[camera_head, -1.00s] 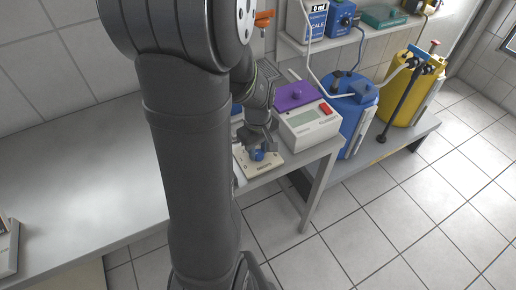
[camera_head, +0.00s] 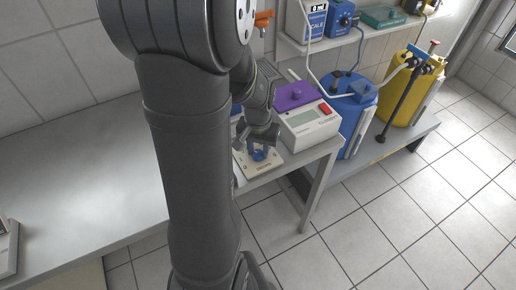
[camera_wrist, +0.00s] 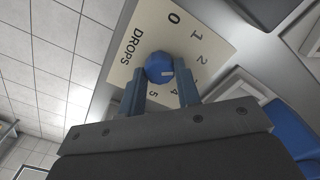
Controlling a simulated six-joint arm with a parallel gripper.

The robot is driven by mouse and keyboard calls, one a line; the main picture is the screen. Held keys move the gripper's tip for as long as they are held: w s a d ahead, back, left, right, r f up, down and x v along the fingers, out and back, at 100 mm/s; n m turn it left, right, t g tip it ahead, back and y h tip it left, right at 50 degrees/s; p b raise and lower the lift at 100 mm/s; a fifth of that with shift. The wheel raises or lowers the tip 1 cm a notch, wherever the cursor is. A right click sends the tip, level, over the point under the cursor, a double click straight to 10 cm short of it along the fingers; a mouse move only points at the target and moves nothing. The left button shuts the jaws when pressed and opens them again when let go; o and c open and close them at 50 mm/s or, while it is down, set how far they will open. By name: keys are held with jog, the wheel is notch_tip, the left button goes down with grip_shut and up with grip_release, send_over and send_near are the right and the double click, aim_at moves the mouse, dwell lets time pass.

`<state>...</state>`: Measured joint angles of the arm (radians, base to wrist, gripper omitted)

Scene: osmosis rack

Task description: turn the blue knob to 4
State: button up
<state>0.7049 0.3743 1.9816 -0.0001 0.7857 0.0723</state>
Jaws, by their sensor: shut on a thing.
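The blue knob (camera_wrist: 160,67) sits on a cream dial plate (camera_wrist: 150,30) printed with DROPS and numbers. In the wrist view, 0, 1 and 2 run along the top and right; 4 and 5 show below the knob near the fingers. A small light mark is on the knob's lower right; which number it points to I cannot tell. My gripper (camera_wrist: 161,88) is shut on the knob, one finger on each side. In the head view, my gripper (camera_head: 257,149) is over the plate, and the knob (camera_head: 258,155) shows between its fingers.
A white device with a purple top (camera_head: 294,96) stands just right of the plate. Blue (camera_head: 358,110) and yellow (camera_head: 405,90) drums stand farther right. A wall shelf (camera_head: 330,45) holds boxes above. The left of the bench (camera_head: 80,170) is mostly clear.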

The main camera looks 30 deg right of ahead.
aim_at(258, 153)
jog(key=m, duration=1.3)
jog(key=shift+s+m, duration=0.1)
jog(key=shift+m, duration=0.3)
dwell(0.3)
jog(key=o, duration=1)
jog(key=shift+c, duration=0.2)
jog(key=shift+r, duration=0.1)
notch_tip(258, 153, up, 17)
jog(key=shift+r, duration=0.15)
jog(key=shift+f, duration=0.2)
